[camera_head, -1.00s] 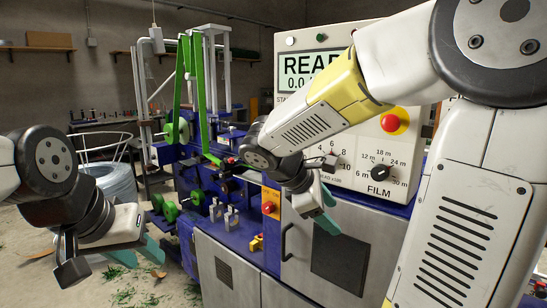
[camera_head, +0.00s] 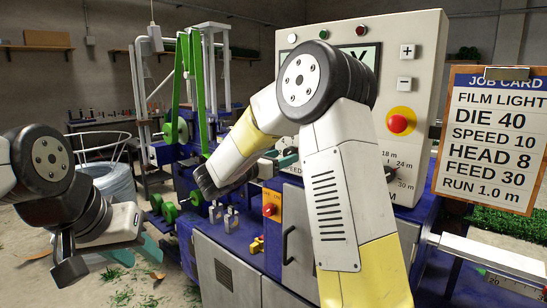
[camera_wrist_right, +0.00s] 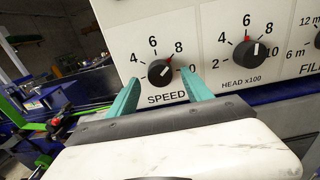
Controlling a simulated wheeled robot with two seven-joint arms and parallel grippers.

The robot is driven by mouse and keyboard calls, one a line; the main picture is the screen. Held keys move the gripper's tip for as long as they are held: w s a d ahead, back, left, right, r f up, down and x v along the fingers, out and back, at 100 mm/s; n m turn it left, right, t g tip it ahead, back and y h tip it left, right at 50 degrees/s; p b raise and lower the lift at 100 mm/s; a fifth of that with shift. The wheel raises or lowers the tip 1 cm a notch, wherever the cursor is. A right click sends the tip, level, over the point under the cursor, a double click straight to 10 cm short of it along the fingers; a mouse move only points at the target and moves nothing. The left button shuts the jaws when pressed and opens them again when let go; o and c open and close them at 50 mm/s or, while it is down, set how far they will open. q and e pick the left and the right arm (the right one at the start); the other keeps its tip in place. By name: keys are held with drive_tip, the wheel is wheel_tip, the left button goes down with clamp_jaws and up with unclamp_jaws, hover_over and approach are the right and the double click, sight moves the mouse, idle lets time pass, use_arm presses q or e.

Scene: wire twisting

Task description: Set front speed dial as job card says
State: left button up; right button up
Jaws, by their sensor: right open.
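The front speed dial (camera_wrist_right: 160,72) is a black knob under the numbers 4, 6 and 8, with the word SPEED below it. The job card (camera_head: 495,137) reads FILM LIGHT, DIE 40, SPEED 10, HEAD 8, FEED 30, RUN 1.0 m. My left gripper (camera_head: 135,254) is open and empty at the left.
The head dial (camera_wrist_right: 246,52) is right of the speed dial, and the film dial is at the right edge. A red button (camera_head: 397,123) and plus and minus buttons are on the panel (camera_head: 426,70). A wire coil (camera_head: 114,183) stands behind my left arm.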

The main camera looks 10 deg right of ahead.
drive_tip(key=shift+w+d, duration=0.45)
drive_tip(key=shift+d, duration=0.15)
clamp_jaws()
drive_tip(key=shift+m, duration=0.3)
drive_tip(key=m, duration=0.9)
drive_tip(key=shift+m, duration=0.3)
